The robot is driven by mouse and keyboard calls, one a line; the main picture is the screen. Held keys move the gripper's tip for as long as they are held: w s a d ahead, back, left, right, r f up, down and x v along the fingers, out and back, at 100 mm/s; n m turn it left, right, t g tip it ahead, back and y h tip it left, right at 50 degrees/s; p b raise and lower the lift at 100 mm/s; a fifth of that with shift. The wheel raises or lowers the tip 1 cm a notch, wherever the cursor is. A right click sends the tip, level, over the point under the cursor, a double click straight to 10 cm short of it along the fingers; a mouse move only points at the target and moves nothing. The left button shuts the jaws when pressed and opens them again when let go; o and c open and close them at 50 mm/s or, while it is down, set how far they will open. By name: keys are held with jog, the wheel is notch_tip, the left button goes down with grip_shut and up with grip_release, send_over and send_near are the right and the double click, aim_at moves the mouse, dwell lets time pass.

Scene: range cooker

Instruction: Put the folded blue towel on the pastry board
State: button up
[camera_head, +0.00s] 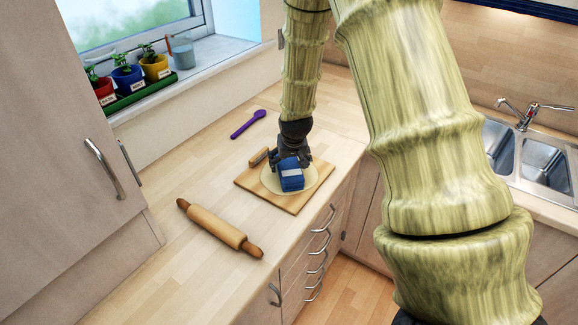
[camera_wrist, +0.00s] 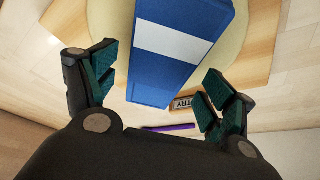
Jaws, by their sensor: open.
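The folded blue towel (camera_head: 291,175) has a white stripe and rests on the round pale dough on the wooden pastry board (camera_head: 293,205). In the wrist view the towel (camera_wrist: 185,35) fills the upper middle. My gripper (camera_head: 288,158) is just behind and above the towel. In the wrist view its two fingers (camera_wrist: 158,92) are spread apart, one to each side of the towel's near end, with gaps between. The dough (camera_head: 270,183) shows around the towel. The towel's underside is hidden.
A small wooden label block (camera_head: 259,157) reading "PASTRY" stands at the board's back-left edge. A rolling pin (camera_head: 220,228) lies left of the board, and a purple spoon (camera_head: 248,124) lies behind it. Potted plants (camera_head: 128,77) stand on the sill. A sink (camera_head: 543,165) is at right.

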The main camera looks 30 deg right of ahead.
jog(key=b+v, duration=0.2)
jog(key=v, duration=0.7)
jog(key=shift+s+r, duration=0.15)
jog(key=shift+r, duration=0.1)
dwell(0.4)
